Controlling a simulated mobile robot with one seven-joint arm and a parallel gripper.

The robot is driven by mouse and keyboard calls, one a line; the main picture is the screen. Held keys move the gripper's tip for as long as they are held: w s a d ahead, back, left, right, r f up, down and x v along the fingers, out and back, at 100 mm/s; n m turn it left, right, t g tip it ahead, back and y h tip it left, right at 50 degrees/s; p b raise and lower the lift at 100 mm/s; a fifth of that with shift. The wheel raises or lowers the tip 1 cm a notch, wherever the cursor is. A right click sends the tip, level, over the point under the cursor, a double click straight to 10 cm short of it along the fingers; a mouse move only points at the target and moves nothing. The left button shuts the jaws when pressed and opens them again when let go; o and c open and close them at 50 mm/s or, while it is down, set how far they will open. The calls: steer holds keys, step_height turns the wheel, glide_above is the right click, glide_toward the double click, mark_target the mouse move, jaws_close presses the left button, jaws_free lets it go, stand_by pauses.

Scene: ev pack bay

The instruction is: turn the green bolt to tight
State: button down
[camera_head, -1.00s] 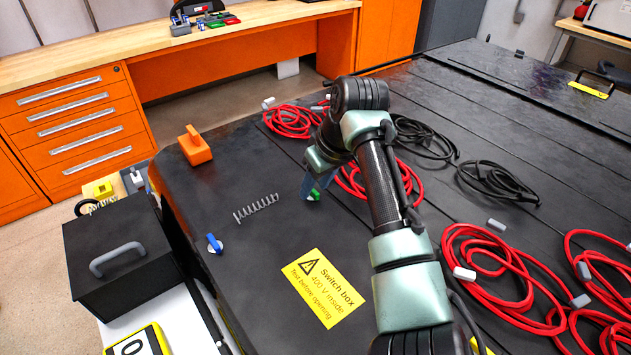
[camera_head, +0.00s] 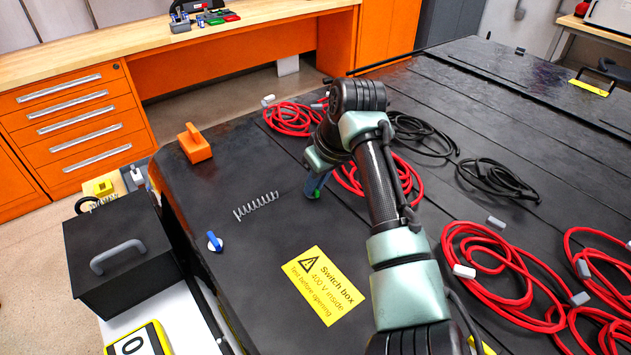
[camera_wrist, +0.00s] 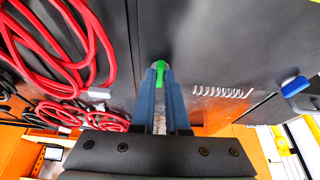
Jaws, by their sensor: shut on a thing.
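The green bolt (camera_wrist: 160,75) has a green, lever-like head and stands on the dark pack lid. In the wrist view its head sits between the two blue fingertips of my gripper (camera_wrist: 160,70), which is shut on it. In the head view my gripper (camera_head: 314,188) points down at the lid and hides nearly all of the bolt. No mark showing how tight the bolt is can be seen.
A blue-handled bolt (camera_head: 214,241) and a loose spring (camera_head: 256,206) are left of my gripper. An orange block (camera_head: 195,145) stands near the lid's edge. Coiled red cables (camera_head: 292,120) and black cables (camera_head: 497,181) lie around. A yellow label (camera_head: 325,285) is on the lid.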

steer(key=shift+r+p, duration=0.1)
steer(key=shift+p, duration=0.2)
steer(key=shift+s+a+r+m+h+p, duration=0.15)
steer(key=shift+m+h+p, duration=0.35)
steer(key=shift+m+p, duration=0.6)
steer(key=m+p, duration=0.2)
steer(key=shift+a+m+t+h, duration=0.15)
steer(key=shift+m+t+h, duration=0.15)
steer(key=shift+h, duration=0.1)
steer(key=m+p, duration=0.1)
steer(key=m+h+p, duration=0.1)
steer(key=m, duration=0.1)
steer(key=m+h, duration=0.1)
steer(key=m, duration=0.1)
steer(key=shift+a+p, duration=0.25)
steer(key=shift+p, duration=0.15)
steer(key=m, duration=0.2)
steer(key=m+h, duration=0.1)
steer(key=m, duration=0.1)
steer(key=shift+a+f+h+b, duration=0.15)
steer(key=shift+f+h+b, duration=0.15)
steer(key=shift+b, duration=0.1)
steer(key=m+b, duration=0.1)
steer(key=m+g, duration=0.1)
steer(key=shift+w+m+h+b, duration=0.25)
steer(key=shift+m+h+b, duration=0.15)
steer(key=shift+a+m+g+b, duration=0.1)
steer(key=shift+m+g+b, duration=0.25)
steer(key=shift+m, duration=0.25)
steer(key=shift+r, duration=0.1)
